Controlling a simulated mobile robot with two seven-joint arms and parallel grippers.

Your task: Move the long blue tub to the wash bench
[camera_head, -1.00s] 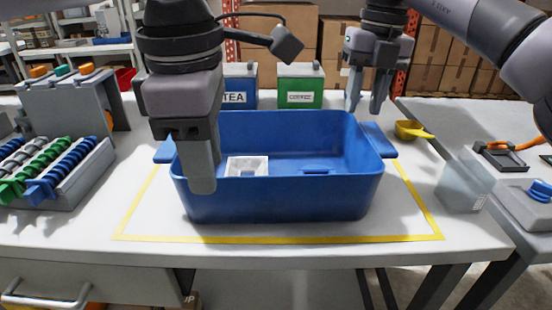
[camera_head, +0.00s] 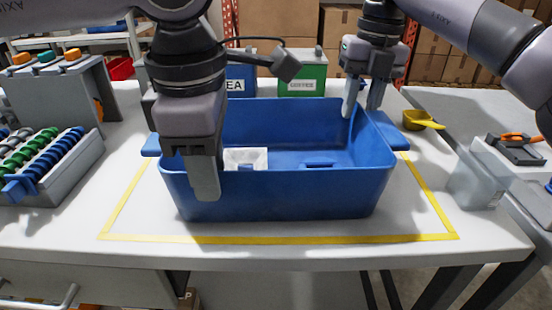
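The long blue tub (camera_head: 280,195) stands on the white table inside a yellow tape outline, with a handle ledge at each end. A small white box-like piece (camera_head: 246,158) shows inside it, left of the middle. My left gripper (camera_head: 205,178) is at the tub's left part and covers some of its front wall. Only one finger shows clearly, so its opening is hidden. My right gripper (camera_head: 363,108) is at the far right corner of the tub, pointing down. Its two fingers are apart with a gap between them. I cannot tell whether they straddle the rim.
A yellow scoop (camera_head: 421,120) and a clear container (camera_head: 475,182) are right of the tub. Racks with coloured coils (camera_head: 50,160) stand at the left. Tea (camera_head: 240,79) and green coffee (camera_head: 302,75) canisters stand behind. A grey bench (camera_head: 455,108) adjoins at the right.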

